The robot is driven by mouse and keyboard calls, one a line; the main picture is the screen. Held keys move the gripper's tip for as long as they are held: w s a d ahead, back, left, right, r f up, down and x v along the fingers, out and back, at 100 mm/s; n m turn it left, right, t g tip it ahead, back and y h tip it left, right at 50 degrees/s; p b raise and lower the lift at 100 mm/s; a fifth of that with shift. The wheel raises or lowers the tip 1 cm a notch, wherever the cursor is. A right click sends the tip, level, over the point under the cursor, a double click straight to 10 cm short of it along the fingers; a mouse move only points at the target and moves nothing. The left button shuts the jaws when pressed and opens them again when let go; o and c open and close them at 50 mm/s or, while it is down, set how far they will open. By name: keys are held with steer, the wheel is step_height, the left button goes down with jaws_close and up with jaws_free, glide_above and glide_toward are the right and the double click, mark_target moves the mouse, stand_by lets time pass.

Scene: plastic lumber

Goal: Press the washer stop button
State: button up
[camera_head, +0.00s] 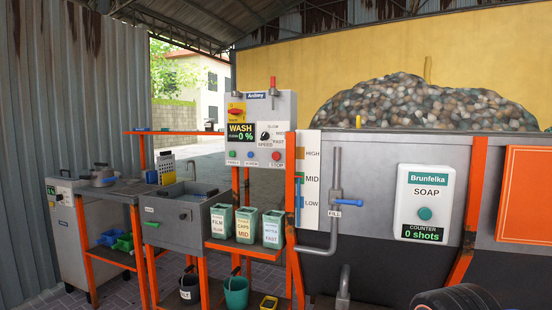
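The washer control panel (284,113) is a grey box on an orange post near the middle of the head view. Its red stop button (276,155) is at the panel's lower right, above a small label reading STOP. A green button (232,154) and a blue button (250,155) sit to its left in the same row. A black speed knob is above them, and the green display (240,131) reads WASH 0 %. Nothing touches the panel. My gripper does not show; only a dark rounded shape, cut off, is at the bottom right edge.
A grey tank with a fill pipe (334,205) and a soap dispenser (425,207) stands right of the panel. Below the panel, several green containers (246,224) stand on an orange shelf.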

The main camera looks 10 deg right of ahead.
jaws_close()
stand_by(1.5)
